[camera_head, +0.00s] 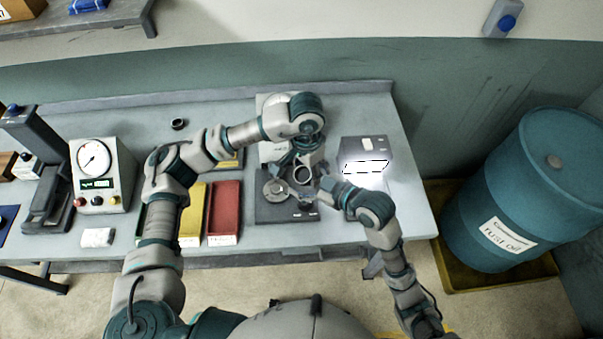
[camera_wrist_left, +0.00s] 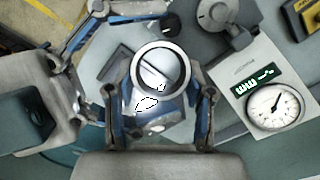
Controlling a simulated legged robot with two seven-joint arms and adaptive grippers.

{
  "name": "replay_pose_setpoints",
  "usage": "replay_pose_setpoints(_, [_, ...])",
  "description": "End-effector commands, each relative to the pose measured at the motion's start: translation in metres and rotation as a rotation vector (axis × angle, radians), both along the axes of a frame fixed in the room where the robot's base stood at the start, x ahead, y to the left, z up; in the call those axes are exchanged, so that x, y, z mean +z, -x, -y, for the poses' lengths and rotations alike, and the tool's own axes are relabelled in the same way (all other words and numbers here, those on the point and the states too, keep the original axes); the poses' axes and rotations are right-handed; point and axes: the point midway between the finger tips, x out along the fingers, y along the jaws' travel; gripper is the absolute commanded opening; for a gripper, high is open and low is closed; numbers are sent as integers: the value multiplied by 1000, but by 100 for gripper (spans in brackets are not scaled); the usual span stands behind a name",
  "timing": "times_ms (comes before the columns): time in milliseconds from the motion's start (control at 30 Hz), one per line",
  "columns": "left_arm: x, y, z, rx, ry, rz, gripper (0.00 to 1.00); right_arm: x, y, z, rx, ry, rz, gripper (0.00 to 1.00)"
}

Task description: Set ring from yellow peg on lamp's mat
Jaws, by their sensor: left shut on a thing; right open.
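A dark-rimmed metal ring (camera_head: 303,174) is held in my left gripper (camera_head: 304,166) above the dark base plate (camera_head: 262,213) of the bench machine. In the left wrist view the ring (camera_wrist_left: 137,72) sits between the two fingers of my left gripper (camera_wrist_left: 160,98), with bright grey surfaces showing through it. My right gripper (camera_head: 318,192) is open, close to the right of the ring. A grey box (camera_head: 372,147) with a brightly lit patch stands right of both grippers; it may be the lamp. I cannot make out the mat or a yellow peg.
A yellow bin (camera_head: 192,222) and a red bin (camera_head: 224,210) stand left of the machine. A dial gauge box (camera_head: 108,178) is farther left. A blue drum (camera_head: 535,190) stands beyond the bench's right end. The bench (camera_head: 345,233) is clear at front right.

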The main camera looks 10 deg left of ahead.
Motion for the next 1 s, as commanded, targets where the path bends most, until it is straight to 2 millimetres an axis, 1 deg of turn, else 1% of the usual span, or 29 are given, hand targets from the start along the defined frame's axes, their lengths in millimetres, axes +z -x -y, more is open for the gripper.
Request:
replay_pose_setpoints(300, [0, 0, 0, 0, 0, 0, 8, 21, 30, 51, -2, 3, 3, 85])
replay_pose_setpoints(500, [0, 0, 0, 0, 0, 0, 8, 32, 45, 75, -2, 1, 3, 85])
replay_pose_setpoints(667, [0, -1, 0, -4, 0, 0, 8, 36, 51, 84, -1, 1, 1, 85])
replay_pose_setpoints(733, [-4, -2, 3, -27, -1, -2, 8, 37, 52, 85, 0, 0, 1, 85])
replay_pose_setpoints(1000, [-37, -19, 30, -282, 0, -1, 8, 37, 52, 85, 0, -1, 0, 85])
